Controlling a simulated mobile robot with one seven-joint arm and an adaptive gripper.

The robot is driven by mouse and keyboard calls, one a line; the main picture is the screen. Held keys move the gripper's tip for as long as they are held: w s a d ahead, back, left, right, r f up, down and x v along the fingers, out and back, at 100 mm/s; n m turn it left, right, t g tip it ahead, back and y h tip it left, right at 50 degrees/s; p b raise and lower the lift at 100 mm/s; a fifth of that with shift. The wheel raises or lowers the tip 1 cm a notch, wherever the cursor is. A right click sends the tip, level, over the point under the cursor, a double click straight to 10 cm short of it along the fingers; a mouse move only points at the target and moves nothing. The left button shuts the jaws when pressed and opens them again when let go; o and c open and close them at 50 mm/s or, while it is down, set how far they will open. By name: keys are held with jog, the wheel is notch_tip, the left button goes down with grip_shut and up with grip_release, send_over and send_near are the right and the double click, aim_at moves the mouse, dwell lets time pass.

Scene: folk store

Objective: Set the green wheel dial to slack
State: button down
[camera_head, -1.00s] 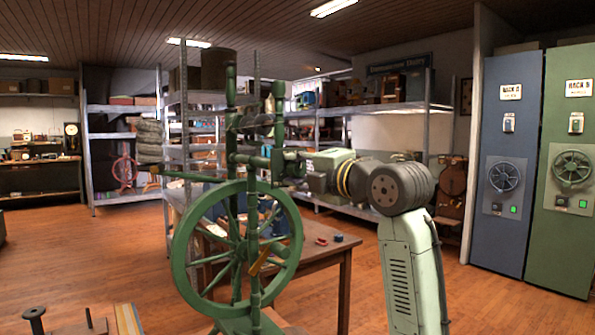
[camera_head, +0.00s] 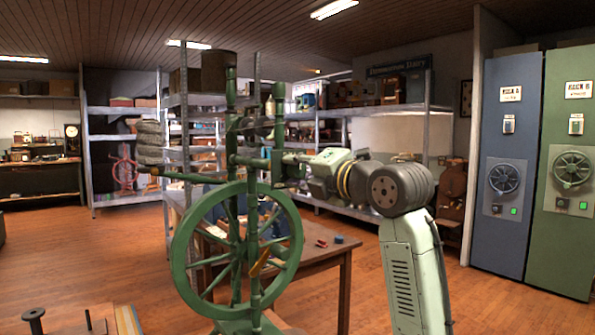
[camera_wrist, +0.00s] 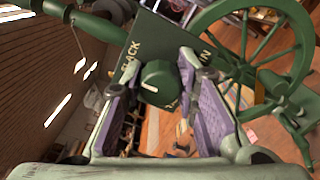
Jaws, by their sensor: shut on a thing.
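The green spinning wheel (camera_head: 180,258) stands upright in front of me. In the wrist view its dark plate (camera_wrist: 160,38) carries a round green knob, the dial (camera_wrist: 157,72), with a pale pointer mark. "SLACK" is lettered left of the knob; a word ending in "IN" is on the right, and lettering below is partly hidden. My gripper (camera_wrist: 164,82) is shut on the dial, with a purple-padded finger on each side. In the head view my gripper (camera_head: 287,168) is at the wheel's upper right; the dial cannot be made out there.
The large spoked rim (camera_wrist: 302,35) is close on the right in the wrist view. A wooden table (camera_head: 318,262) with small red and blue items stands behind the wheel. Shelves (camera_head: 128,110) are at the back; blue and green cabinets (camera_head: 572,240) are at right. Floor is open at left.

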jog(key=c, duration=1.2)
grip_release()
jog(key=shift+s+d, duration=0.1)
jog(key=v, duration=1.1)
jog(key=shift+s+d, duration=0.2)
jog(key=shift+s, duration=0.15)
